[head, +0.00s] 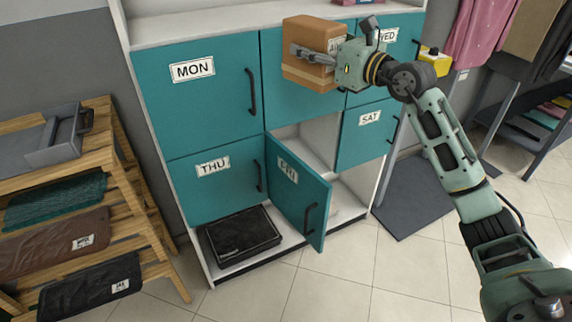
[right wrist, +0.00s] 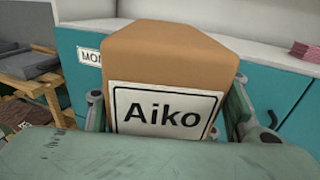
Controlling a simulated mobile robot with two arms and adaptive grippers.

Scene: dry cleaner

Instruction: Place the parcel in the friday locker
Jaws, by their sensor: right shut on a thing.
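The parcel (head: 304,43) is a brown box with a lighter tape band. My right gripper (head: 320,56) is shut on it and holds it up in front of the upper middle teal door. In the right wrist view the parcel (right wrist: 165,60) sits between the fingers and its label reads "Aiko". The friday locker door (head: 299,188) is swung open toward me in the lower middle, its label partly readable as "FRI". My left gripper is not in view.
Closed teal doors marked MON (head: 197,95), THU (head: 215,180) and SAT (head: 366,133) surround the opening. A black flat case (head: 242,236) lies in the bottom left bay. A wooden rack (head: 100,170) stands left; hanging clothes (head: 478,35) are at right.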

